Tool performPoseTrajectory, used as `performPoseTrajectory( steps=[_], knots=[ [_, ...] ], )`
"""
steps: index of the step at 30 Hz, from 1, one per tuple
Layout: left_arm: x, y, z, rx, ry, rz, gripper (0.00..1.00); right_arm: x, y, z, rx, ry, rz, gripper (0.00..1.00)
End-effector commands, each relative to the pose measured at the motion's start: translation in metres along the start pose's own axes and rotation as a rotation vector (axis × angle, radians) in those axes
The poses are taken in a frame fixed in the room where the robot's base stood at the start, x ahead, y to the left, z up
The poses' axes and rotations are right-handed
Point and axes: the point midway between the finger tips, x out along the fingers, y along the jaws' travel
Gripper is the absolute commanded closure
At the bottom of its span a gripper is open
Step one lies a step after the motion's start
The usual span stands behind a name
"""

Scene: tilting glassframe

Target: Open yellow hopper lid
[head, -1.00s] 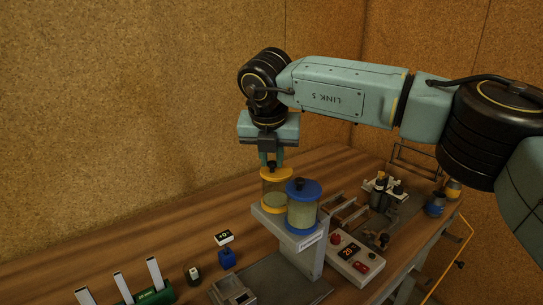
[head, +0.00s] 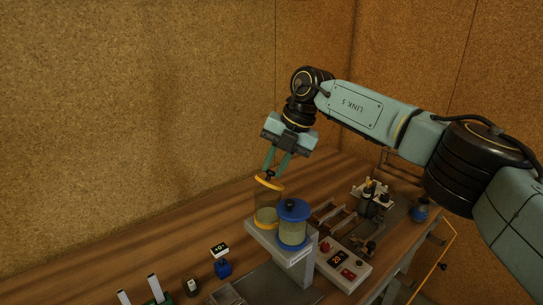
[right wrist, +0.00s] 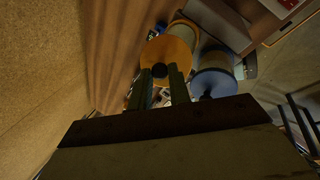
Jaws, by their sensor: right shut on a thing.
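The yellow hopper (head: 266,207) is a clear cylinder with pale contents, standing beside the blue-lidded hopper (head: 292,229) on a grey stand. Its yellow lid (head: 262,180) is tilted, the left side higher than the right, at the top of the cylinder; I cannot tell how far it is clear of the rim. My right gripper (head: 271,168) is shut on the lid's black knob, tilted along with it. In the right wrist view, the fingers (right wrist: 160,76) sit at the dark knob over the yellow lid (right wrist: 168,48). My left gripper is not in view.
The blue lid (head: 293,209) is close on the right. A control box (head: 343,265) with a lit display is right of the stand (head: 300,257). The back of the wooden bench is clear.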

Motion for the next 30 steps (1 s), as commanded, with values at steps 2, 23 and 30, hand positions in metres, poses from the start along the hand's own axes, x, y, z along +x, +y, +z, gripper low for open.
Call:
performPoseTrajectory(
  steps=[2,23,30],
  knots=[
    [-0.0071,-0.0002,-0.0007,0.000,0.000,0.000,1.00,-0.0039,0.0000,0.0021,0.008,0.013,0.016,1.00],
    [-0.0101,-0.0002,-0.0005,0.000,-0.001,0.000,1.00,-0.0029,-0.0014,0.0034,0.013,0.033,0.035,0.61],
    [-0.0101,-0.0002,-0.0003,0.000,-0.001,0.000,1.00,-0.0023,-0.0016,0.0031,0.013,0.034,0.034,0.59]
  ],
)
